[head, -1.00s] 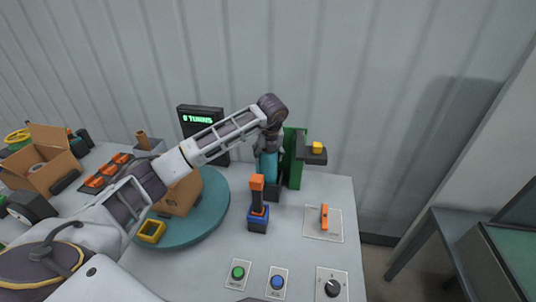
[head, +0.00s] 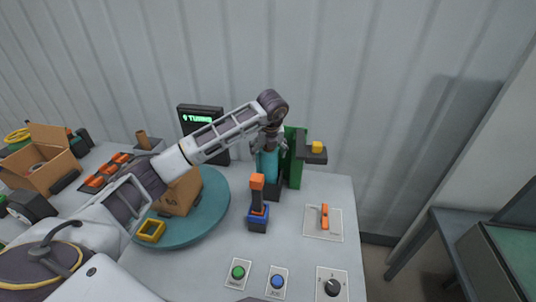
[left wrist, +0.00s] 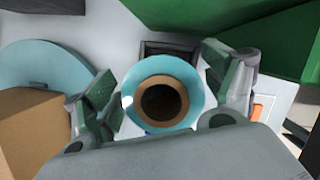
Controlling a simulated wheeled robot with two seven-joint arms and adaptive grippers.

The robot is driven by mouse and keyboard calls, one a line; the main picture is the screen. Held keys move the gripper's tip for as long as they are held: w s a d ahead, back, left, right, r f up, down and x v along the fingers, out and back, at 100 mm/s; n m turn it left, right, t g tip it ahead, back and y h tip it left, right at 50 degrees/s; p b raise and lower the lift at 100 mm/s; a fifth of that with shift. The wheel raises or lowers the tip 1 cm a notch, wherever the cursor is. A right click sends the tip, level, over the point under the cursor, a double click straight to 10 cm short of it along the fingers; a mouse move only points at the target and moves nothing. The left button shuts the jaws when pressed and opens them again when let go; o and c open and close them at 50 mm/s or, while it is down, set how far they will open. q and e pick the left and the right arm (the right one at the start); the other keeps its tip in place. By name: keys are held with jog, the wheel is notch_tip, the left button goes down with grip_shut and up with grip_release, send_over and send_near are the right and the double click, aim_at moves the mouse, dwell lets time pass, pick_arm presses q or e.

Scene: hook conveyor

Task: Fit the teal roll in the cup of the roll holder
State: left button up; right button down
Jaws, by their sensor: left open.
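The teal roll (head: 266,166) stands upright just under my left gripper (head: 268,146), at the front of the green roll holder (head: 294,158). In the left wrist view I look down on the roll's teal end (left wrist: 196,104) and its brown core. The open fingers (left wrist: 165,93) are on either side of it, with gaps showing. The holder's dark cup (head: 273,193) is at the roll's lower end; its square rim (left wrist: 150,48) shows behind the roll in the wrist view. The roll hides how deep it sits in the cup. My right gripper is out of view.
An orange-topped lever (head: 257,197) on a blue base stands in front of the holder. A teal turntable (head: 210,215) with a cardboard box (head: 181,193) lies left. Buttons, an orange switch (head: 325,216) and a knob are at the front right.

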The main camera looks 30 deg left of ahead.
pick_arm(q)
jog(key=b+v, duration=0.1)
jog(key=v, duration=1)
jog(key=shift+b, duration=0.4)
jog(key=shift+s+f, duration=0.1)
jog(key=shift+s, duration=0.05)
